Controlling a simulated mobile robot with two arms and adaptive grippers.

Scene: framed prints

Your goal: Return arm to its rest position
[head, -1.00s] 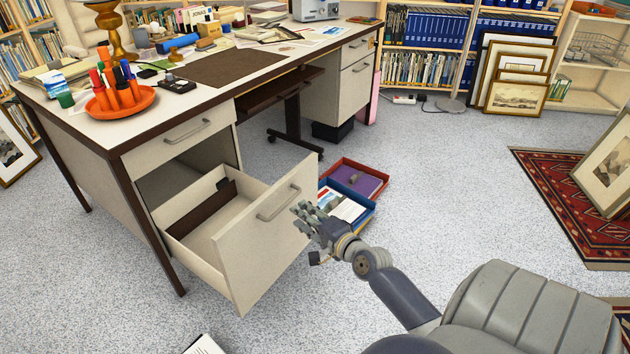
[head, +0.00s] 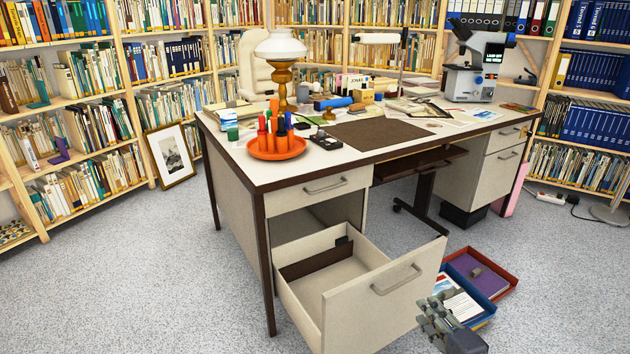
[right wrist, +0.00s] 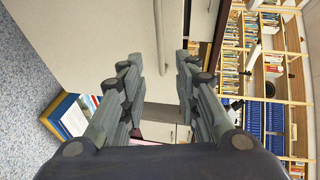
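My right gripper (head: 440,316) shows at the lower right of the head view, just right of the pulled-out lower drawer (head: 370,312) of the desk. In the right wrist view its two fingers (right wrist: 160,85) are spread apart with nothing between them. The drawer front with its handle (head: 398,281) stands close to the gripper. In the wrist view the pale panel and a handle bar (right wrist: 159,35) lie beyond the fingers, apart from them. My left gripper is not in view.
A blue tray (head: 484,318) with papers and a red tray (head: 510,283) with a purple item lie on the floor behind the gripper. The desk (head: 283,173) holds an orange dish of markers (head: 276,147), a lamp and a microscope. Bookshelves line the walls.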

